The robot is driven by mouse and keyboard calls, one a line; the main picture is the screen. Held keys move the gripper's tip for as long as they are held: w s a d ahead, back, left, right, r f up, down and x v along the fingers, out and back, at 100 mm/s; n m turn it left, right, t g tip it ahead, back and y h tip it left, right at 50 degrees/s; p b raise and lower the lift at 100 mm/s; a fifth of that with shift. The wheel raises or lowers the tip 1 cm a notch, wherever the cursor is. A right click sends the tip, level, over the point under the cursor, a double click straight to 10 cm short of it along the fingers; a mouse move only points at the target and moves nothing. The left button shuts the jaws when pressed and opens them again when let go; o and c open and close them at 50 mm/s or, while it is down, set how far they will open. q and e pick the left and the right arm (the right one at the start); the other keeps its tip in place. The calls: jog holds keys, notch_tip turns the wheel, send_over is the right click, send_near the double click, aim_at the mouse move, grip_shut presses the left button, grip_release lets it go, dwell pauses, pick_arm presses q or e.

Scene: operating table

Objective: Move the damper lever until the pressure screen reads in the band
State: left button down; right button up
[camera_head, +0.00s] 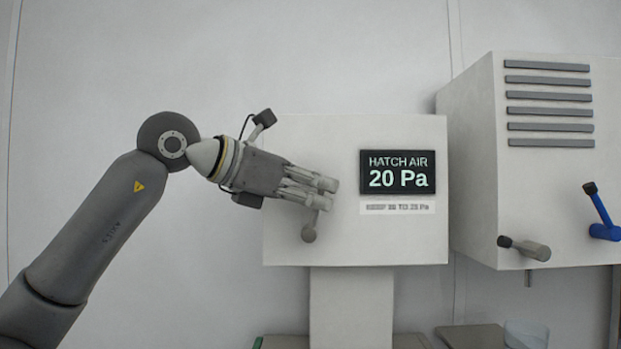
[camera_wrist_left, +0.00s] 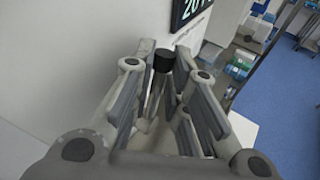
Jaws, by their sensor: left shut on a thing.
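The pressure screen (camera_head: 397,172) reads "HATCH AIR 20 Pa" on a pale box at the centre. A label (camera_head: 397,208) below it is blurred; its end looks like "25 Pa". The damper lever's round grey pivot (camera_head: 309,234) shows low on the box, left of the screen. My left gripper (camera_head: 328,194) is shut on the lever just above that pivot, its fingers hiding most of the lever. In the left wrist view the lever's black tip (camera_wrist_left: 164,61) stands between the fingers. My right gripper is not in view.
A second pale cabinet (camera_head: 472,130) with dark slats (camera_head: 549,97) stands at the right. It carries a grey handle with a black end (camera_head: 525,248) and a blue lever (camera_head: 604,229). In the left wrist view, a rack with boxes (camera_wrist_left: 243,62) stands beyond, over blue floor.

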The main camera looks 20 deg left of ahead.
pick_arm(q)
jog(key=c, duration=1.7)
grip_release()
jog(key=shift+a, duration=0.1)
jog(key=v, duration=1.2)
